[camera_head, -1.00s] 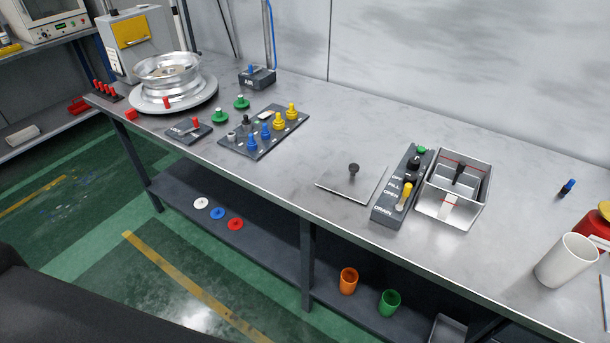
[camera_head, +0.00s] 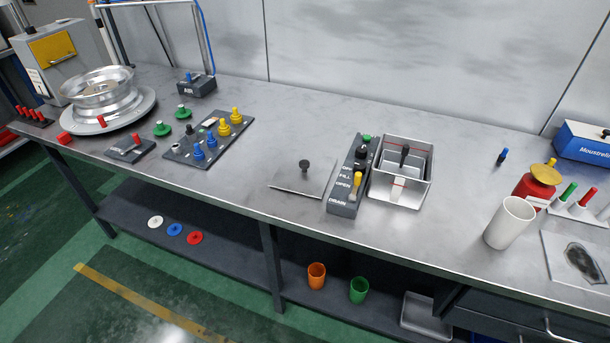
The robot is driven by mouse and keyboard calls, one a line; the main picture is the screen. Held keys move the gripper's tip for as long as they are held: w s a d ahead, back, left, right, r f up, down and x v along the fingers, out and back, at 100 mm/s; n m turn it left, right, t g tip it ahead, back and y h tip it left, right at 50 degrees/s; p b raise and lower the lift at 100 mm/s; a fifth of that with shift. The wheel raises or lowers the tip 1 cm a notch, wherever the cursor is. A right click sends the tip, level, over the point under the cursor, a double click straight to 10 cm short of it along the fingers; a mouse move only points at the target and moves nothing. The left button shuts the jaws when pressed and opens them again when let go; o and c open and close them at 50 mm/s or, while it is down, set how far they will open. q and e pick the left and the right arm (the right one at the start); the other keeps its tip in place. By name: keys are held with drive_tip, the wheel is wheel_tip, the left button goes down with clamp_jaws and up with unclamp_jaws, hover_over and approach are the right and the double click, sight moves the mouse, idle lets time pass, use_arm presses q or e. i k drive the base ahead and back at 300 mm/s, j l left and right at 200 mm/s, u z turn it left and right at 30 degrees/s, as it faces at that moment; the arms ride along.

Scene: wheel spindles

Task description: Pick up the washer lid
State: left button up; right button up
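The washer lid (camera_head: 290,180) looks to be the flat grey metal plate with a dark round knob (camera_head: 304,165) standing on it. It lies flat on the workbench, just left of the control box marked FILL, OPEN and DRAIN (camera_head: 342,199). The open metal washer basin (camera_head: 401,190) stands right of that box, with a dark-handled piece inside it. Neither of my grippers shows in the head view.
A white cup (camera_head: 509,222) and a red can with a yellow top (camera_head: 537,184) stand to the right. A black panel with coloured knobs (camera_head: 208,139) and a wheel rim (camera_head: 100,92) lie left. Bare bench (camera_head: 300,120) lies behind the plate.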

sight(303, 173)
drive_tip(key=z, duration=0.4)
drive_tip(key=j+z, duration=0.15)
drive_tip(key=z, duration=0.25)
drive_tip(key=j+z, duration=0.1)
drive_tip(key=z, duration=0.3)
drive_tip(key=j+z, duration=0.4)
drive_tip(key=k+j+z, duration=0.15)
drive_tip(key=j+z, duration=0.2)
drive_tip(key=k+j+z, duration=0.2)
drive_tip(key=j, duration=0.25)
drive_tip(key=k+j+z, duration=0.2)
drive_tip(key=j, duration=0.25)
drive_tip(key=k+j, duration=0.3)
drive_tip(key=j, duration=0.15)
drive_tip(key=k+j, duration=0.3)
drive_tip(key=j, duration=0.15)
drive_tip(key=k+j+z, duration=0.1)
drive_tip(key=k+j, duration=0.2)
drive_tip(key=j, duration=0.1)
